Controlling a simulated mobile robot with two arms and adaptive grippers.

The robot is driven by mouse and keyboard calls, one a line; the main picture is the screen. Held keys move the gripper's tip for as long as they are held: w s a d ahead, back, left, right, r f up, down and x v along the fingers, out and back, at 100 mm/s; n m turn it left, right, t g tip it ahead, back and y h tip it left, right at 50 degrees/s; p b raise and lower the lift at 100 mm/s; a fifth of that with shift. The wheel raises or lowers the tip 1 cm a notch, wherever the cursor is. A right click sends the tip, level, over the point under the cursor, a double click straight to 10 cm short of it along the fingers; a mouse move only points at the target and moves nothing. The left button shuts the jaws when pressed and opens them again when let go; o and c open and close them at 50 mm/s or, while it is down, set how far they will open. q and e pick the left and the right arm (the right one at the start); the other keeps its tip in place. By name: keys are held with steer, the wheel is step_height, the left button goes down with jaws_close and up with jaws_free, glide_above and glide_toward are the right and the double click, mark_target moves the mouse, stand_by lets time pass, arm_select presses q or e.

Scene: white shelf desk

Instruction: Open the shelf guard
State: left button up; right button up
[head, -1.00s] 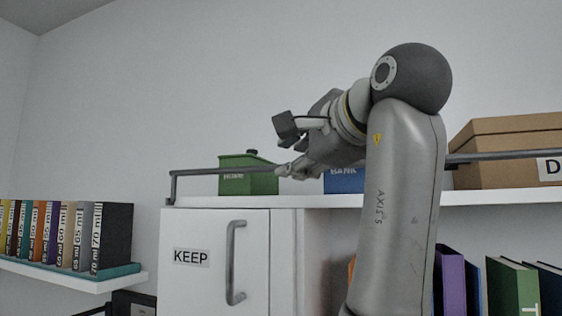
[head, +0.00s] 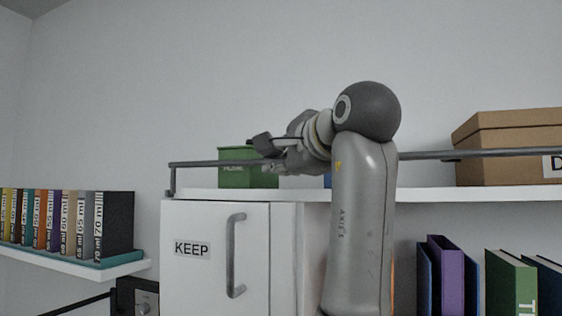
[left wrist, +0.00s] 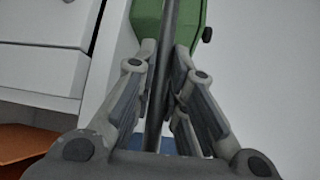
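The shelf guard (head: 213,163) is a thin grey bar along the front of the upper white shelf, with a short upright post at its left end. My left gripper (head: 272,165) is at the bar, right of that post and in front of the green box. In the left wrist view the bar (left wrist: 160,90) runs between the two fingers (left wrist: 164,60), which close in on it from both sides. My left arm hides the bar's middle stretch. The bar shows again to the right, in front of the cardboard box. My right gripper is not in view.
On the upper shelf stand a green box (head: 232,178), a mostly hidden blue box and a cardboard box (head: 505,135). Below is a white cabinet door marked KEEP (head: 192,248) with a grey handle (head: 236,255). Books fill the lower right; binders (head: 112,228) stand at left.

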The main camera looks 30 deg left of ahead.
arm_select(q)
jaws_close()
steer(key=shift+s+f+b, duration=0.1)
steer(key=shift+f+b, duration=0.1)
steer(key=shift+b, duration=0.3)
steer(key=s+f+n+g+y+b, duration=0.2)
steer(key=n+g+y+b, duration=0.4)
steer(key=n, duration=0.7)
steer(key=s+d+f+n+g+y+b, duration=0.1)
steer(key=s+f+n+g+y+b, duration=0.2)
steer(key=n+g+y+b, duration=0.3)
steer(key=shift+s+d+f+n+g+y+b, duration=0.25)
steer(key=shift+f+n+g+b, duration=0.55)
steer(key=shift+n+b, duration=2.4)
steer(key=shift+a+n+p, duration=0.1)
steer(key=shift+n+p, duration=0.8)
steer(key=shift+n, duration=0.1)
steer(key=o, duration=0.7)
jaws_free()
